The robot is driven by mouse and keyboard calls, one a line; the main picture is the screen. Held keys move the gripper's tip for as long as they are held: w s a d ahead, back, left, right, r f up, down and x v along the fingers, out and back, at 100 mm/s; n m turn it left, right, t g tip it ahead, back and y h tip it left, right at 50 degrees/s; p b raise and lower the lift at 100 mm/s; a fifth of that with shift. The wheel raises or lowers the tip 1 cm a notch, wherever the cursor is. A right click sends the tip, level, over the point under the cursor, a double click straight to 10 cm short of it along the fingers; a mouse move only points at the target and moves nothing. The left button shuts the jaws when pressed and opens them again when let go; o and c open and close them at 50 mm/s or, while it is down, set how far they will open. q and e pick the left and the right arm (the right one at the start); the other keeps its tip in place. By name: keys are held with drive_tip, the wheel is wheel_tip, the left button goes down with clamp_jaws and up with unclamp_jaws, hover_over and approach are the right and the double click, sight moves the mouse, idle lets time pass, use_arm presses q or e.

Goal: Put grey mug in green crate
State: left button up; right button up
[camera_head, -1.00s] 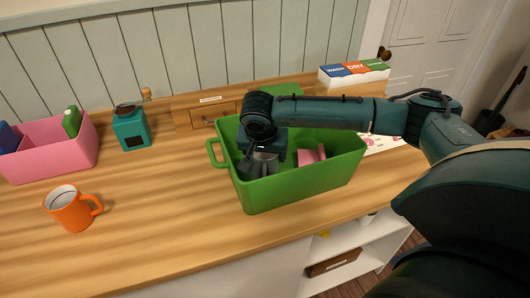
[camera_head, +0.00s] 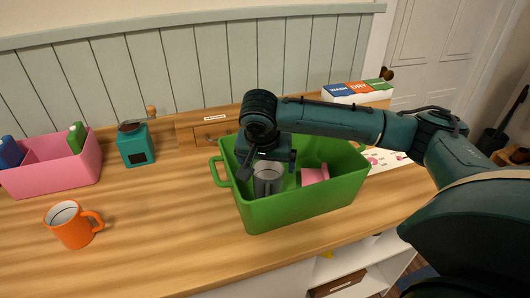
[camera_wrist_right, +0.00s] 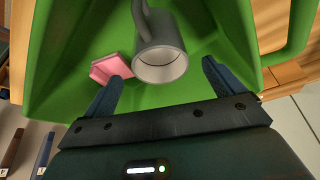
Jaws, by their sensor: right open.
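The grey mug (camera_head: 268,181) is inside the green crate (camera_head: 312,206), near its left end. In the right wrist view the grey mug (camera_wrist_right: 163,38) shows its open mouth toward the camera, with its handle at the top of the picture. My right gripper (camera_head: 267,167) is just above the mug, over the crate. In the wrist view its fingers (camera_wrist_right: 160,76) are spread wide, with clear gaps between them and the mug. The mug's base is hidden. My left gripper is not in view.
A pink object (camera_head: 315,175) lies in the crate right of the mug. An orange mug (camera_head: 72,226), a pink bin (camera_head: 55,178) and a teal grinder (camera_head: 136,146) stand left on the wooden counter. A wash-dry box (camera_head: 355,92) is behind right.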

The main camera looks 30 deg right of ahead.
drive_tip(key=v, duration=0.6)
drive_tip(key=shift+r, duration=0.25)
drive_tip(key=shift+s+a+f, duration=0.1)
drive_tip(key=shift+s, duration=0.05)
